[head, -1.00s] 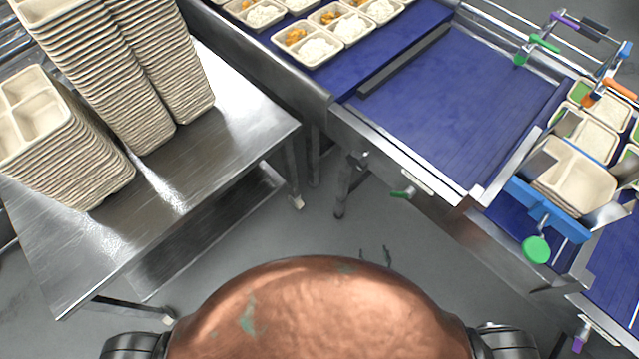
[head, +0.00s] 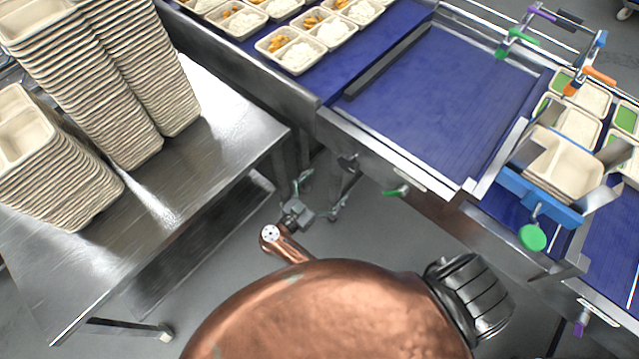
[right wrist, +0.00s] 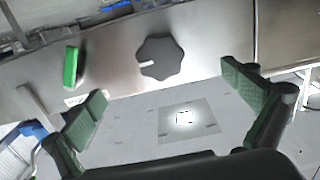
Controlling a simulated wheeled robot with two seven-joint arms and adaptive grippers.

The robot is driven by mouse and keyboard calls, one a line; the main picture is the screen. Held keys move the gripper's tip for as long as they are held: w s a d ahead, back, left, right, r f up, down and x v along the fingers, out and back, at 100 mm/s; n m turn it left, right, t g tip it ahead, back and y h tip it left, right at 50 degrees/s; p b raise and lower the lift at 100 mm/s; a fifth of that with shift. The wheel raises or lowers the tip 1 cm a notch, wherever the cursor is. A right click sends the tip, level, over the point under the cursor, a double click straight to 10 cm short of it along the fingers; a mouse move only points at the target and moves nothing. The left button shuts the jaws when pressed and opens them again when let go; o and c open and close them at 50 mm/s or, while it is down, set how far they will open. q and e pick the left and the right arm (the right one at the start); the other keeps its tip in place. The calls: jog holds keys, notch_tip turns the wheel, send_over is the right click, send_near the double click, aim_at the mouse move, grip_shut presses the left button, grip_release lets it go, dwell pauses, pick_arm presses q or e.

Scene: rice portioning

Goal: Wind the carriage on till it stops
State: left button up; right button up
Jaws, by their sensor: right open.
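My right gripper (head: 316,196) is low, beside the front side of the conveyor frame, above the floor. In the right wrist view its two green-padded fingers (right wrist: 165,105) stand wide apart with nothing between them. A dark lobed knob (right wrist: 160,57) on a metal panel is ahead of the fingers, apart from them. A green handle (right wrist: 70,66) is left of the knob. A blue-framed holder (head: 540,205) with metal side plates and a green round knob (head: 532,237) sits over the conveyor at the right; I cannot tell whether it is the carriage. My left gripper is out of view.
A metal table (head: 215,130) at the left bears tall stacks of empty trays (head: 100,95). Filled trays (head: 297,52) lie on the blue belt at the back. The middle belt (head: 440,100) is bare. A green lever (head: 397,190) sticks out from the conveyor's front side.

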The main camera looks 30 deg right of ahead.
aim_at(345, 166)
jog(key=b+x, duration=0.1)
jog(key=x, duration=0.3)
jog(key=shift+w+d+f, duration=0.1)
jog(key=shift+w+d, duration=0.15)
jog(key=shift+d, duration=0.05)
jog(key=x, duration=0.1)
jog(key=p+x, duration=0.1)
jog(key=x, duration=0.1)
jog(key=shift+w+d+r, duration=0.15)
jog(key=shift+d+r, duration=0.15)
jog(key=shift+w+d+f+p, duration=0.25)
jog(key=shift+d+p, duration=0.1)
jog(key=shift+d, duration=0.15)
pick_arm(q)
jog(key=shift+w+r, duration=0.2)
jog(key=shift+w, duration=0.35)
